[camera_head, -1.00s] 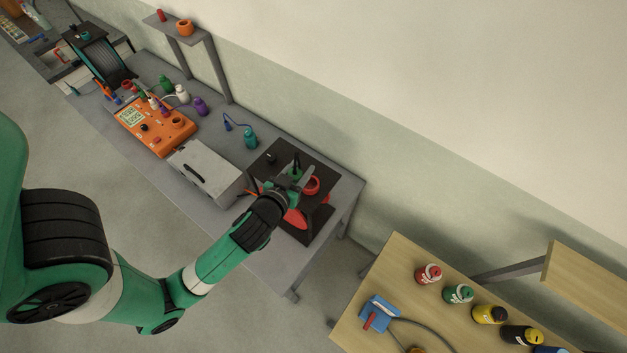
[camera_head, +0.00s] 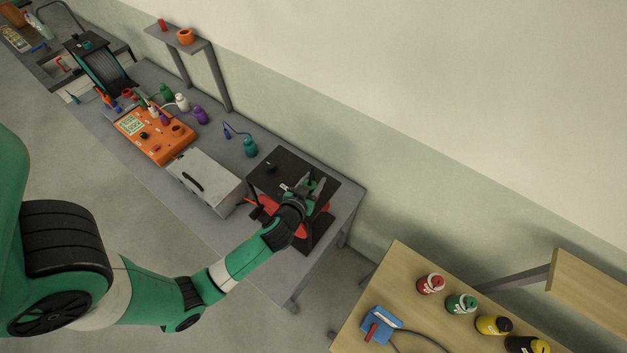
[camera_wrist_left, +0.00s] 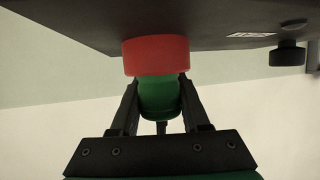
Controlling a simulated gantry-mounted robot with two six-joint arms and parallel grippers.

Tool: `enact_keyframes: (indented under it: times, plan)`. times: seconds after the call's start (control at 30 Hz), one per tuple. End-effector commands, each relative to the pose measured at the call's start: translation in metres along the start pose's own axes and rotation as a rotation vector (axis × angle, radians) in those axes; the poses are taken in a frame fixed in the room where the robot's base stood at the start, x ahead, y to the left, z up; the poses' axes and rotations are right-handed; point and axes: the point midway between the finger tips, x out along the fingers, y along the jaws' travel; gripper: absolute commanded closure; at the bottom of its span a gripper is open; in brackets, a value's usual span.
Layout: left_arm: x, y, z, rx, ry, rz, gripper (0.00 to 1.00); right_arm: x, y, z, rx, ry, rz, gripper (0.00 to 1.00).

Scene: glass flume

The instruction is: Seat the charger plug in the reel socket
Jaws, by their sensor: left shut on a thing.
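My left gripper (camera_head: 308,186) is over the black top plate (camera_head: 335,185) of the reel stand at the bench's right end. The red reel (camera_head: 324,206) shows partly below that plate. In the left wrist view, my left gripper (camera_wrist_left: 158,88) is shut on the green charger plug (camera_wrist_left: 159,103). The plug's far end meets the red ring-shaped socket (camera_wrist_left: 156,55) on the black plate (camera_wrist_left: 220,22). They look lined up and touching; I cannot tell how deep the plug sits. In the head view my gripper mostly hides plug and socket. My right gripper is not in view.
A black knob (camera_wrist_left: 287,54) and a white label are on the plate beside the socket. A wooden table (camera_head: 400,270) with bottles is at lower right.

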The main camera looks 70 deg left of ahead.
Motion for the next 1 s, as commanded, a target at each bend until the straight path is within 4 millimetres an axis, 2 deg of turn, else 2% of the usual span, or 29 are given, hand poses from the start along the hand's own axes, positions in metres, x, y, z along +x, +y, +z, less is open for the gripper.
enact_keyframes:
  times: [0.1,0.13,0.27,0.67,0.77,1.0]
  plan:
    - [0.002,0.000,0.004,0.000,0.000,0.000,1.00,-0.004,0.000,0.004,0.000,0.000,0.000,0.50]
    - [0.001,0.000,0.003,0.000,0.000,0.000,0.49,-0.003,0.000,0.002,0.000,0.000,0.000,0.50]
    - [0.001,0.000,0.002,0.000,0.000,0.000,0.25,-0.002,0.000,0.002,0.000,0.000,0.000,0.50]
    - [-0.004,0.000,0.000,0.001,-0.001,0.001,0.24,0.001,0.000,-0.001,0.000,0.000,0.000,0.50]
    - [-0.020,0.001,0.001,0.002,0.000,0.004,0.24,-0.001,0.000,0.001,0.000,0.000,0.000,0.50]
    - [-0.082,0.002,0.003,0.004,-0.001,0.008,0.24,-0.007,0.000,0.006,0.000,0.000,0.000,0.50]
